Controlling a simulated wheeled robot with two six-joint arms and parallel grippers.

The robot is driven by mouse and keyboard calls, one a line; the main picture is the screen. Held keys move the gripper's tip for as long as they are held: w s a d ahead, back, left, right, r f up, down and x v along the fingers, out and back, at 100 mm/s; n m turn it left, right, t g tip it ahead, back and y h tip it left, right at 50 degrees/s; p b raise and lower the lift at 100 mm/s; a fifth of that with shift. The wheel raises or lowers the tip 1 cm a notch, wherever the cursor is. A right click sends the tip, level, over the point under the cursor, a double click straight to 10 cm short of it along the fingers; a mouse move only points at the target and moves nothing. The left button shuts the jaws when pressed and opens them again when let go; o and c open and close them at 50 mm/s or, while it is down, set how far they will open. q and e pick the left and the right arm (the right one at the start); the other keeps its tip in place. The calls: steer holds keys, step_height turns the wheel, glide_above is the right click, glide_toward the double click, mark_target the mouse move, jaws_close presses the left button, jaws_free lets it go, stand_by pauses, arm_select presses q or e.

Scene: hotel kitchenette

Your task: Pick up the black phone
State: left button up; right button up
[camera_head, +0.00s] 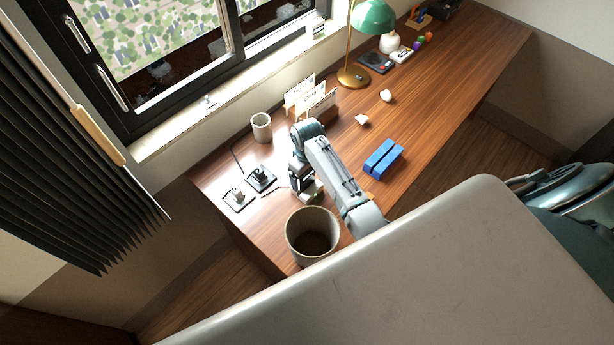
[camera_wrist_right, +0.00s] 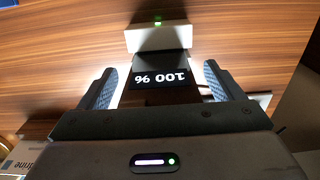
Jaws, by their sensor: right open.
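The black phone (camera_wrist_right: 162,78) shows in the right wrist view, its screen reading "100 %" upside down. It meets a pale block (camera_wrist_right: 156,37) with a small green light, which looks like a charging stand. My right gripper (camera_wrist_right: 160,88) is open, with one finger on each side of the phone and a visible gap on both sides. In the head view my right gripper (camera_head: 303,188) is low over the desk, and I cannot make out the phone there, as the gripper covers that spot. My left gripper is not in view.
On the wooden desk (camera_head: 440,85), a round bin or pot (camera_head: 312,236) stands just in front of the right gripper. Plugs and cables (camera_head: 260,178), a cup (camera_head: 261,127) and a card holder (camera_head: 311,98) are nearby. A blue object (camera_head: 383,159) lies right of the arm.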

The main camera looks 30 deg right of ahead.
steer(key=shift+c, duration=0.2)
steer(key=c, duration=1.1)
steer(key=shift+r, duration=0.1)
steer(key=shift+c, duration=0.6)
step_height(320, 180, up, 9)
steer(key=b, duration=0.3)
steer(key=shift+w, duration=0.1)
steer(key=shift+r, duration=0.5)
